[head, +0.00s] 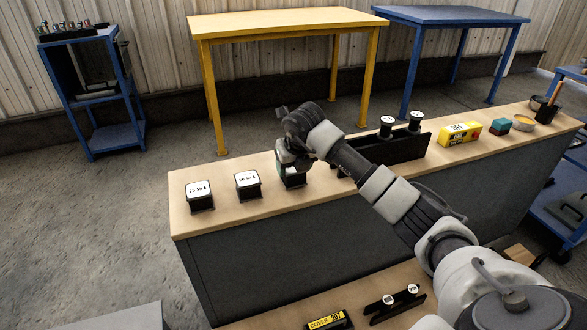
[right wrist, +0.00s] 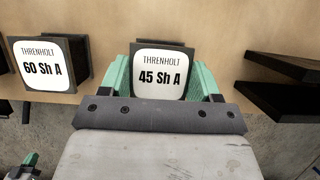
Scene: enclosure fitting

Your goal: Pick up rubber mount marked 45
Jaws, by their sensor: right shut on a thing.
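The rubber mount marked 45 (right wrist: 161,77) is a dark block with a white label reading "THRENHOLT 45 Sh A" in the right wrist view. My right gripper (right wrist: 163,85) has its green fingers on both sides of it and is shut on it. In the head view the mount (head: 293,181) is mostly hidden under my right gripper (head: 292,165), at the worktop. I cannot tell whether it touches the worktop. The mount marked 60 (head: 247,183) stands to its left, also seen in the right wrist view (right wrist: 47,62).
Another labelled mount (head: 199,194) stands at the worktop's left end (head: 180,224). A black rack (head: 390,156) with two white-topped round parts is right of my gripper.

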